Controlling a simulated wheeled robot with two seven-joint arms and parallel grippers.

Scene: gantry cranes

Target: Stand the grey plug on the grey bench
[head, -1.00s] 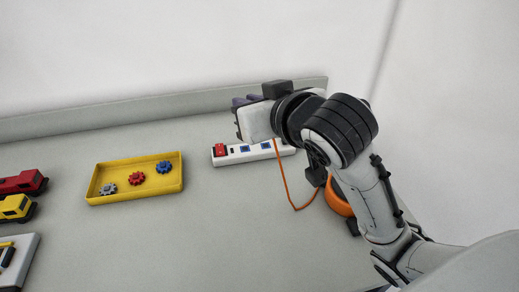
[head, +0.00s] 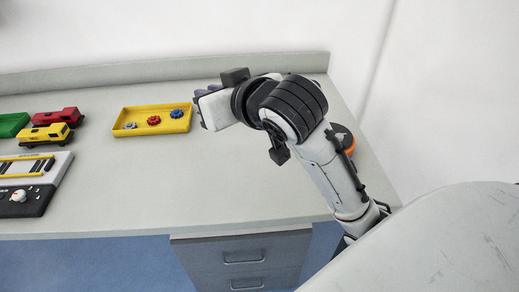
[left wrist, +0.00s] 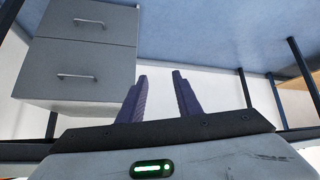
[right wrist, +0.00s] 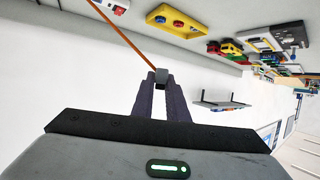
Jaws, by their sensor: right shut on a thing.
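My right gripper (head: 203,92) is above the far side of a pale grey bench (head: 150,190), right of the yellow tray. In the right wrist view it is shut on the small grey plug (right wrist: 161,75), held at its fingertips. An orange cord (right wrist: 122,35) runs from the plug up to the left. The plug is hidden behind the gripper in the head view. My left gripper (left wrist: 158,95) is open and empty, with the bench's drawers beyond it in the left wrist view.
Red (head: 56,116) and yellow (head: 46,135) toy vehicles and a panel with a knob (head: 25,196) are farther left. An orange-and-black round thing (head: 345,140) is behind my right arm. The bench's front middle is clear.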

